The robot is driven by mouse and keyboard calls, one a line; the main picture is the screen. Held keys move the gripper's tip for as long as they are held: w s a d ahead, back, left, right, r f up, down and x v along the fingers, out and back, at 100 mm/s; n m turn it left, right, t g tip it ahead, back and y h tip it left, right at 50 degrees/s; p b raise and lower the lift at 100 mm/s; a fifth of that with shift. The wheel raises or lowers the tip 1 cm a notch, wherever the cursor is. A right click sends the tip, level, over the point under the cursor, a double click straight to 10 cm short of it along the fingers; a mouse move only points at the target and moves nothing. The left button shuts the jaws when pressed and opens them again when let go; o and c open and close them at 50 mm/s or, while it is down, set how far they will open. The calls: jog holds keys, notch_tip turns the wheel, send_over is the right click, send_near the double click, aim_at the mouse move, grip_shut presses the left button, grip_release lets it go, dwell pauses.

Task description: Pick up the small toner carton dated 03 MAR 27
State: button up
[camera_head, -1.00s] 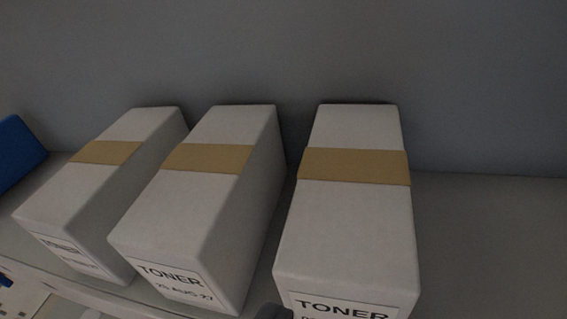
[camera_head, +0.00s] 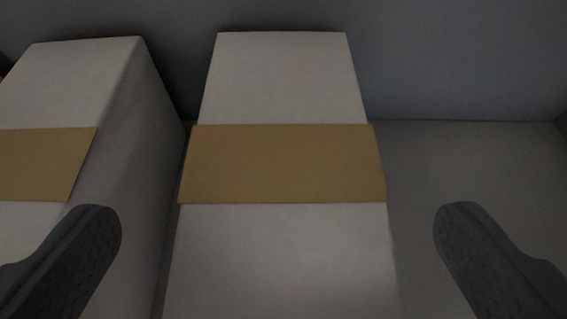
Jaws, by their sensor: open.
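A white toner carton with a tan band (camera_head: 290,258) fills the middle of the view on the shelf. Its front label is out of view now, so I cannot read its date. My gripper (camera_head: 277,222) is open, with one dark finger to the left of this carton and the other to the right. The fingers appear apart from its sides, and nothing is held. The left finger overlaps a second white carton (camera_head: 75,80) in the picture; I cannot tell if they touch.
The second carton, also with a tan band, stands close on the left with a narrow dark gap between the two. The shelf (camera_head: 440,165) is bare to the right. A grey wall (camera_head: 460,60) rises behind the cartons.

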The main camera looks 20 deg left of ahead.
aim_at(286, 166)
jog(key=shift+d+p+x, duration=0.15)
jog(key=shift+p+x, duration=0.25)
jog(key=shift+x, duration=0.75)
jog(key=shift+d+p+x, duration=0.1)
jog(key=shift+p+x, duration=0.25)
jog(key=shift+x, duration=0.8)
jog(key=shift+w+a+f, duration=0.15)
jog(key=shift+w+f, duration=0.05)
jog(key=shift+w, duration=0.25)
jog(key=shift+s, duration=0.1)
jog(key=c, duration=2)
jog(key=shift+c, duration=0.3)
jog(key=shift+r, duration=0.15)
